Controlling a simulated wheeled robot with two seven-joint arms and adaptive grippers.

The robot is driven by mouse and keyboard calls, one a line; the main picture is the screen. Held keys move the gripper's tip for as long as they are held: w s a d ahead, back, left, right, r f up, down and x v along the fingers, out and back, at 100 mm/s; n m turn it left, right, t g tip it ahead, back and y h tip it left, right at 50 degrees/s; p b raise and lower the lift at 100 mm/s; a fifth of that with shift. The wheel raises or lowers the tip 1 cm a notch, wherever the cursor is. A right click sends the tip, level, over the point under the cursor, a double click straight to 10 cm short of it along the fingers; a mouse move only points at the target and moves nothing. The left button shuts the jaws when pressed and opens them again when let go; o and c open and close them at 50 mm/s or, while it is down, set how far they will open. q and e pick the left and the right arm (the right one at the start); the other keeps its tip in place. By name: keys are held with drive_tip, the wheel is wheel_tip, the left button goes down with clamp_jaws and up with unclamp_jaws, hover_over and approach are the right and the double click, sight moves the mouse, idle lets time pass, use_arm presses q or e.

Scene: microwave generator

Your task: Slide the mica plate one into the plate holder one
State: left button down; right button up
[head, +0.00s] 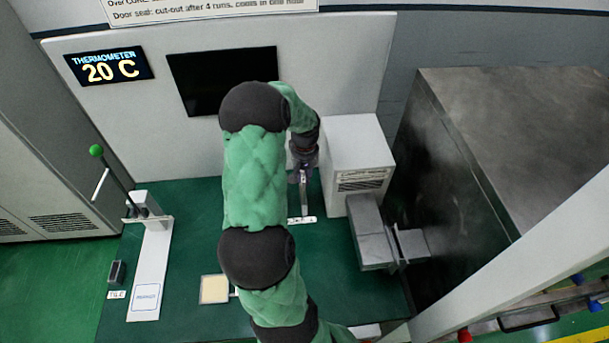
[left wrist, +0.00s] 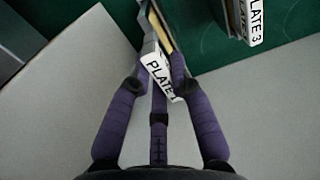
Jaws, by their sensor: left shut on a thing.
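In the left wrist view, a white "PLATE 1" label (left wrist: 160,77) shows between and beyond the fingertips (left wrist: 158,82). Behind it is plate holder one (left wrist: 150,22), a narrow grey frame with a tan strip. I cannot tell how far the plate sits in the holder. My right gripper is not in view.
A "PLATE 3" label (left wrist: 256,20) stands close by on the right in the wrist view. The white cabinet (head: 357,150) and a grey metal block (head: 372,240) are to the right. A green-knobbed lever (head: 96,151) and a cream square (head: 214,289) are to the left.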

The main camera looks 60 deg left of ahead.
use_arm(q)
drive_tip(key=shift+f+b, duration=1.3)
drive_tip(key=shift+f, duration=0.7)
drive_tip(key=c, duration=1.1)
unclamp_jaws()
drive_tip(key=shift+o, duration=0.2)
drive_tip(key=shift+r, duration=0.1)
wheel_tip(320, 180, up, 12)
drive_tip(key=shift+f, duration=0.1)
